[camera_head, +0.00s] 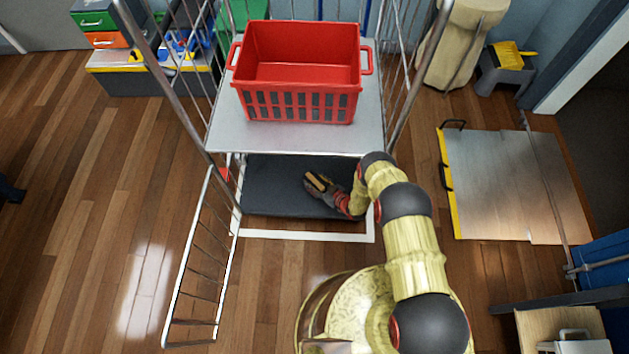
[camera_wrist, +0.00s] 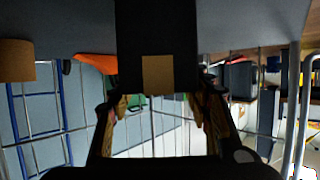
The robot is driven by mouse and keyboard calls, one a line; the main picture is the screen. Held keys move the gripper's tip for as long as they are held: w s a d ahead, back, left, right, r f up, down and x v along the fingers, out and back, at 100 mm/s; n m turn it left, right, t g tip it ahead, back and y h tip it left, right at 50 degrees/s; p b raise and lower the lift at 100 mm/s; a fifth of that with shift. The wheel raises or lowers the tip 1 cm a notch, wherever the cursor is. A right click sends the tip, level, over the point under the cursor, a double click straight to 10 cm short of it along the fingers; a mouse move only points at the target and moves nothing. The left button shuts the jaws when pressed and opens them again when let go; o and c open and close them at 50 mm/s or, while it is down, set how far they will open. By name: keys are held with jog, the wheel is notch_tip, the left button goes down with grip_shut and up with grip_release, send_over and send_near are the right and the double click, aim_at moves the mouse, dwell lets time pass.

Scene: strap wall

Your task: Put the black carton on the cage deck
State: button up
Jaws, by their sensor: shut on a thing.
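The black carton (camera_wrist: 156,28), with a tan patch on its end, is between the fingers of my gripper (camera_wrist: 160,105) in the wrist view. My gripper (camera_head: 322,186) is shut on it, low inside the wire cage, over the dark cage deck (camera_head: 270,187). In the head view little of the carton can be told apart from the dark deck. The wrist view looks upside down, with the grey deck surface (camera_wrist: 240,25) along the top. I cannot tell whether the carton touches the deck.
A red basket (camera_head: 298,108) stands on the cage's grey upper shelf (camera_head: 225,133), above and behind my gripper. The open cage gate (camera_head: 203,265) stands at the left front. A metal plate (camera_head: 510,188) with a yellow edge lies at right.

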jog(key=shift+f, duration=0.1)
jog(key=o, duration=1.4)
jog(key=p+v, duration=0.4)
jog(key=v, duration=0.8)
